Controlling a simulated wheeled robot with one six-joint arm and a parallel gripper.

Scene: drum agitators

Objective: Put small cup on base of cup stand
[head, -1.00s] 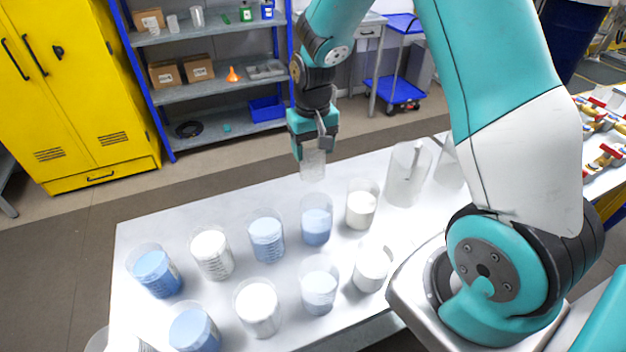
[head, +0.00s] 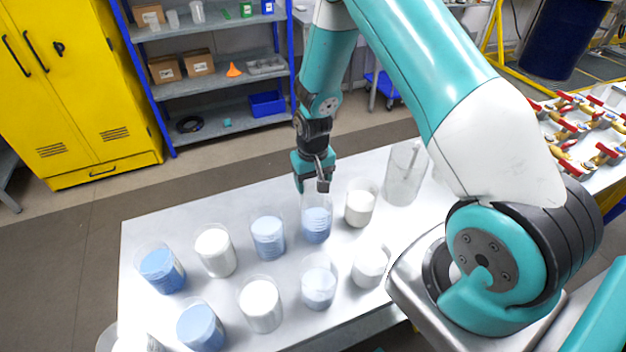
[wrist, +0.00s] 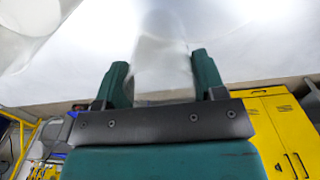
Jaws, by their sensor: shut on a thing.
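My gripper (head: 318,185) points down just above and behind a cup of blue contents (head: 316,225) in the back row on the white table. In the wrist view my gripper (wrist: 162,76) has its two dark green fingers on either side of a clear, see-through small cup (wrist: 163,50) and is shut on it. In the head view the held cup is hard to make out against the clear rim of the blue-filled cup. I cannot tell whether it touches the table. I cannot make out the cup stand with certainty.
Two rows of clear cups with white or blue contents fill the table (head: 190,208). A white-filled cup (head: 360,206) and a taller clear vessel (head: 404,178) stand right of my gripper. The back left of the table is clear. Red-handled valves (head: 570,130) are at far right.

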